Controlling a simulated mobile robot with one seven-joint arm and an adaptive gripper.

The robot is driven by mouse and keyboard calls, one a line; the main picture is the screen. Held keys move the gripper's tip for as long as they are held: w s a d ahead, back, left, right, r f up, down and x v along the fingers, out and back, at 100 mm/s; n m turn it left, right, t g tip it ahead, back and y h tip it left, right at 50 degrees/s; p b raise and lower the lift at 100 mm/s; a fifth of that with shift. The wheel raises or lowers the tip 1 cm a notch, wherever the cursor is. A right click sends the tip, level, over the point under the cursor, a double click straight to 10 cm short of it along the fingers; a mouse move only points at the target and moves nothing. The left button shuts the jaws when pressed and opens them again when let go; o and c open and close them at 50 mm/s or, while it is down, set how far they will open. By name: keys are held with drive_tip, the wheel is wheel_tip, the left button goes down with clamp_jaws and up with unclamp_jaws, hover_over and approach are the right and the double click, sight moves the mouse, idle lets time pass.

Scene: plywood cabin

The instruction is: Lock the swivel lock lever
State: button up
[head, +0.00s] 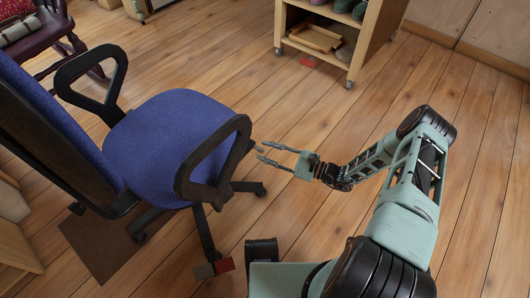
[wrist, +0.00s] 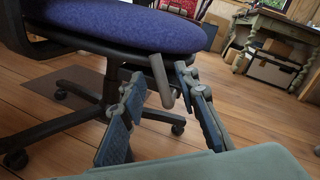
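The blue office chair (head: 172,133) stands left of centre in the head view. Its blue seat (wrist: 130,32) and black underside fill the upper left of the wrist view. A grey-brown lever (wrist: 161,80) hangs at a tilt below the seat's edge; I take it for the swivel lock lever. In the head view I cannot make out the lever. My gripper (head: 261,151) is at the chair's right side, pointing left towards it. Its two fingers are apart in the wrist view (wrist: 158,74). The lever appears between them, with gaps on both sides; whether it is within their reach in depth is unclear.
The chair's black armrest (head: 212,165) overhangs the seat near my gripper. Its wheeled base (wrist: 75,122) spreads below. A wooden shelf cart (head: 340,48) stands at the back, and a dark red chair (head: 45,30) at back left. Floor right of my gripper is clear.

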drive_tip(key=shift+w+a, duration=0.2)
drive_tip(key=shift+a, duration=0.25)
clamp_jaws()
